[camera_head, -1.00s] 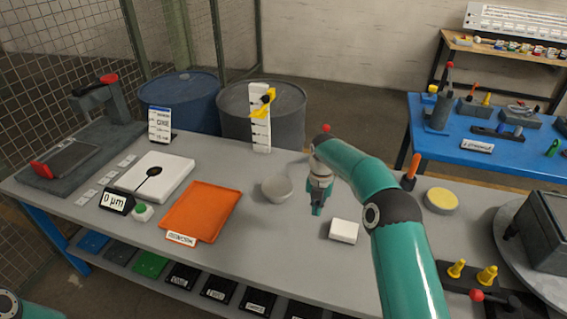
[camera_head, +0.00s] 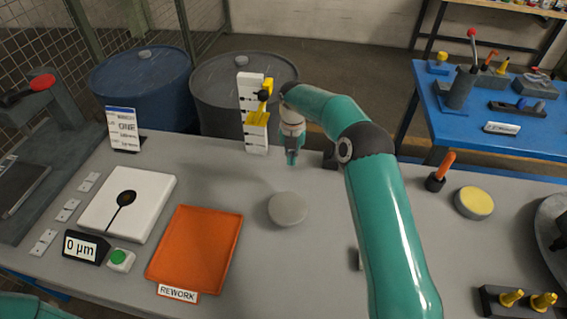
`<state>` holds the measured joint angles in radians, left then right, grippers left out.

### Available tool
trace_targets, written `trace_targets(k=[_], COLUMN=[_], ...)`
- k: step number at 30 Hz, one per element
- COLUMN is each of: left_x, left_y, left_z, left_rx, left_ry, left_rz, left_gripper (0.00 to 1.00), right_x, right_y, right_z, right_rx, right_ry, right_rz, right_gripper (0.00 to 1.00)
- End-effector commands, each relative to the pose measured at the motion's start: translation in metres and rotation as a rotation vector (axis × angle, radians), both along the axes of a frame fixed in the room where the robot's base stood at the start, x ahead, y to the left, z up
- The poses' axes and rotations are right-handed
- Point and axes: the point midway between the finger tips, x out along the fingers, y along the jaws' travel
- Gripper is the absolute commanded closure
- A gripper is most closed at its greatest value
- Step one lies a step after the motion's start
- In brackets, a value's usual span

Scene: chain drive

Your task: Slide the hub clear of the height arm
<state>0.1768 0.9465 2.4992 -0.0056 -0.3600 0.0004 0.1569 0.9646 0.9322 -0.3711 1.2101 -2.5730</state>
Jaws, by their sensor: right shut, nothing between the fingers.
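A grey round piece (camera_head: 287,208), which may be the hub, lies on the grey bench, right of the orange tray. A white graduated post (camera_head: 251,143) stands at the back edge of the bench with a yellow arm (camera_head: 257,119) on it. I see no hub clearly under this arm. My right gripper (camera_head: 291,160) points down, shut and empty, to the right of the post and behind the round piece. It is apart from the round piece. My left gripper is out of view; only a bit of my left arm shows at the lower left.
The orange rework tray (camera_head: 238,239), a white plate (camera_head: 158,193) and a gauge display (camera_head: 86,246) are at left. A dark stand with an orange handle (camera_head: 436,182) and a yellow-topped disc (camera_head: 474,202) are at right. Two drums stand behind the bench.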

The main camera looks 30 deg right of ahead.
Motion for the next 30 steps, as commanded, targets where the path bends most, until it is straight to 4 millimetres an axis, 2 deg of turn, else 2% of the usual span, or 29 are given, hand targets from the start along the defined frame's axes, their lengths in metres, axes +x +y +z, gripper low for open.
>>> trace_targets(k=[4,14,16,24,30], left_x=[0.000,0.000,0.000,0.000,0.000], left_y=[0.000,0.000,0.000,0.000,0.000], left_z=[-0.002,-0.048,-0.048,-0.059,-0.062], left_rx=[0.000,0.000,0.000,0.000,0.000], left_ry=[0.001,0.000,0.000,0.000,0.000], left_rz=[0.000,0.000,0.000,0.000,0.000], left_gripper=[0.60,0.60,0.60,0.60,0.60], right_x=[0.002,0.005,0.001,-0.019,-0.026], right_y=[0.005,0.010,0.014,0.029,0.033], right_z=[-0.024,-0.100,-0.094,-0.094,-0.093], right_rx=[0.001,0.001,0.001,0.000,0.001], right_ry=[0.005,0.003,0.000,0.002,0.001], right_rz=[0.009,0.017,0.020,0.022,0.020], right_gripper=[1.00,1.00,1.00,1.00,1.00])
